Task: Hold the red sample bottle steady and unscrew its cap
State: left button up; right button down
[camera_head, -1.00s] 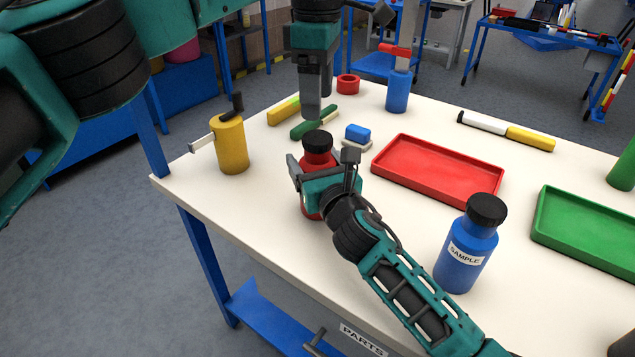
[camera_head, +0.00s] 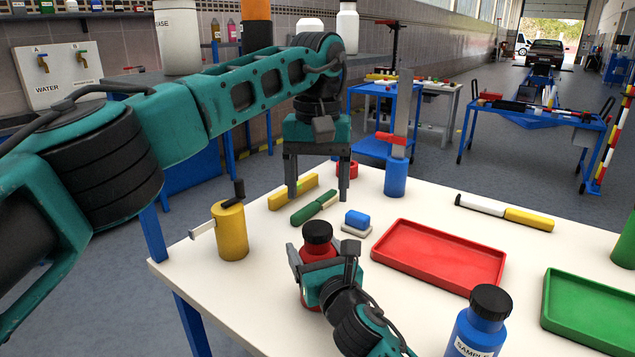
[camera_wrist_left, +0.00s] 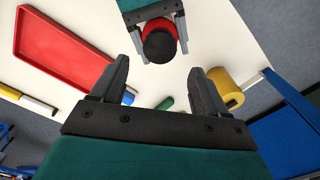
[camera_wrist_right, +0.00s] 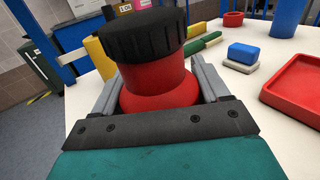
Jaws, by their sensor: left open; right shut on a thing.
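The red sample bottle (camera_head: 309,250) with its black cap (camera_head: 317,232) stands upright on the white table. My right gripper (camera_head: 322,270) is shut around the bottle below the cap. In the right wrist view the red bottle (camera_wrist_right: 158,85) sits between the fingers, with the ribbed cap (camera_wrist_right: 140,38) on it. My left gripper (camera_head: 318,190) points down, open and empty, above the table and clear of the cap. In the left wrist view the cap (camera_wrist_left: 159,46) shows beyond the open fingers, apart from them. The bottle's lower part is partly hidden by my right gripper.
A yellow cylinder (camera_head: 231,232) stands left of the bottle. A red tray (camera_head: 440,258) and a blue sample bottle (camera_head: 478,325) are to the right. Green (camera_head: 313,208) and yellow (camera_head: 292,191) pieces and a blue block (camera_head: 358,219) lie behind the red bottle.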

aim_at(317, 227)
pick_arm(q)
jog(key=shift+f+m, duration=0.1)
jog(key=shift+m, duration=0.6)
jog(key=shift+f, duration=0.25)
notch_tip(317, 227, down, 7)
jog(key=shift+f, duration=0.2)
